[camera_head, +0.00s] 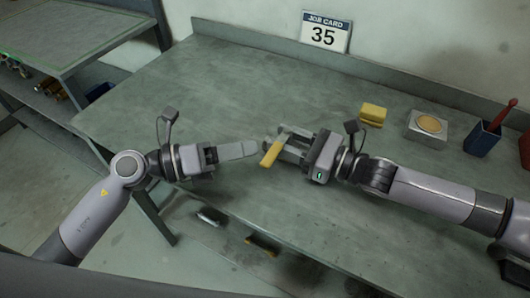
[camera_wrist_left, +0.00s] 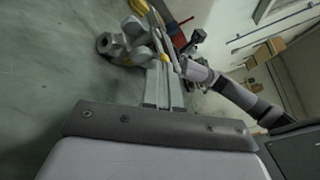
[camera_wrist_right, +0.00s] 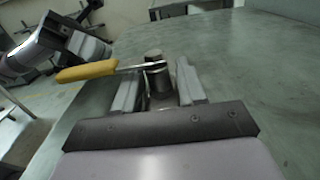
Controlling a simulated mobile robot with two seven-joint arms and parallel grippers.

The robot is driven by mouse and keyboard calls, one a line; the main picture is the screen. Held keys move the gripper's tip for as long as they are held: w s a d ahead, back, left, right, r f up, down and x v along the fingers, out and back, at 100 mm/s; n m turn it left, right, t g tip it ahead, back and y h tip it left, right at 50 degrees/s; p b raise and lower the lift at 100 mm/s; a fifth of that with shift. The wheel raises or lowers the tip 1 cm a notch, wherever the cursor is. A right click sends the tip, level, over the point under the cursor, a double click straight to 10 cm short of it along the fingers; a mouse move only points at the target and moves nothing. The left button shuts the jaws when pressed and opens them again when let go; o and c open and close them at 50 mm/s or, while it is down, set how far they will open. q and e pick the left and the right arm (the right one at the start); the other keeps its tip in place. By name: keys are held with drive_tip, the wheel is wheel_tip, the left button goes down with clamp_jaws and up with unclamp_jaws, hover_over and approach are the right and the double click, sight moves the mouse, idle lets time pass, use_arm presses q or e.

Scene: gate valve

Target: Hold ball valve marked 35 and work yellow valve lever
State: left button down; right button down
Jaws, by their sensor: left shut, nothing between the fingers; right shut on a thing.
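A grey metal ball valve (camera_wrist_right: 155,74) stands between the fingers of my right gripper (camera_head: 281,142), which is shut on its body. Its yellow lever (camera_head: 272,153) sticks out toward the table's front in the head view. In the right wrist view the lever (camera_wrist_right: 87,72) points left, toward my left gripper (camera_wrist_right: 75,42). My left gripper (camera_head: 257,149) is shut and empty, its fingertips close to the lever's side. In the left wrist view the valve (camera_wrist_left: 115,42) lies just beyond the fingertips; I cannot tell whether they touch the lever. No number shows on the valve.
A job card reading 35 (camera_head: 325,32) stands at the bench's back edge. To the right are a yellow block (camera_head: 373,114), a box with a brass disc (camera_head: 428,126) and a blue holder (camera_head: 482,139) with a red-handled tool. The bench's left part (camera_head: 190,90) is clear.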

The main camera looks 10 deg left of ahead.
sight(268, 168)
use_arm(q)
drive_tip(key=shift+s+d, duration=0.15)
drive_tip(key=shift+d, duration=0.2)
drive_tip(key=shift+s+d, duration=0.45)
drive_tip(key=shift+d, duration=0.6)
drive_tip(key=shift+s+d, duration=0.4)
drive_tip(key=shift+d, duration=0.65)
drive_tip(key=shift+s+d, duration=0.45)
drive_tip(key=shift+d, duration=0.6)
idle(2.6)
drive_tip(key=shift+s+d+r, duration=0.15)
drive_tip(key=shift+s+d, duration=0.35)
drive_tip(key=shift+d, duration=0.35)
idle(0.4)
drive_tip(key=shift+d, duration=0.2)
idle(0.5)
